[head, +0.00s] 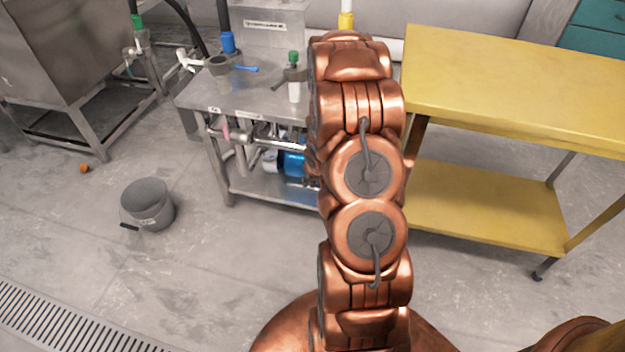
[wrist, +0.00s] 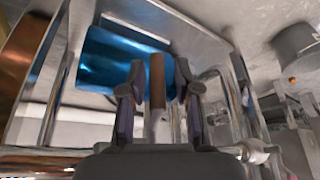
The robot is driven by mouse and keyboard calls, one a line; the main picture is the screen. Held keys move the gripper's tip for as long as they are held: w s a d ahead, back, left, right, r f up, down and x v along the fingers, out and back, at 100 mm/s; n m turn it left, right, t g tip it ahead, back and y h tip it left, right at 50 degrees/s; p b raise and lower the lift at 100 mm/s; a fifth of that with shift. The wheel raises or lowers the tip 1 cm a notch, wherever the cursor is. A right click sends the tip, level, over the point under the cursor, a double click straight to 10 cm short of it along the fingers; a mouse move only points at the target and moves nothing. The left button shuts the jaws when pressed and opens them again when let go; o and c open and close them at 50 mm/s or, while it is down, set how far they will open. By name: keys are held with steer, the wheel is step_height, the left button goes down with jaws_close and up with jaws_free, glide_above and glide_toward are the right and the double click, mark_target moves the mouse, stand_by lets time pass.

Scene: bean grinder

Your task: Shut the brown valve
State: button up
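The brown valve's handle (wrist: 156,80) stands upright in the middle of the wrist view, a brown bar on a pale metal stem. My gripper (wrist: 159,82) has its two dark fingers on either side of this handle. The left finger is close to it, and a gap shows between the handle and the right finger, so the gripper looks open around it. In the head view my copper arm hides the gripper and the brown valve.
A blue motor-like cylinder (wrist: 105,60) is behind the handle; it also shows on the steel cart's lower shelf (head: 294,164). Metal pipes and frame legs surround the gripper closely. A yellow table (head: 520,90) stands right of my arm. A grey bucket (head: 148,204) stands on open floor at left.

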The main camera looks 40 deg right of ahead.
steer(key=shift+o, duration=0.2)
steer(key=shift+s+r, duration=0.1)
steer(key=shift+s+r, duration=0.2)
steer(key=shift+r, duration=0.45)
steer(key=v, duration=1)
steer(key=shift+r, duration=0.15)
steer(key=shift+s+a, duration=0.1)
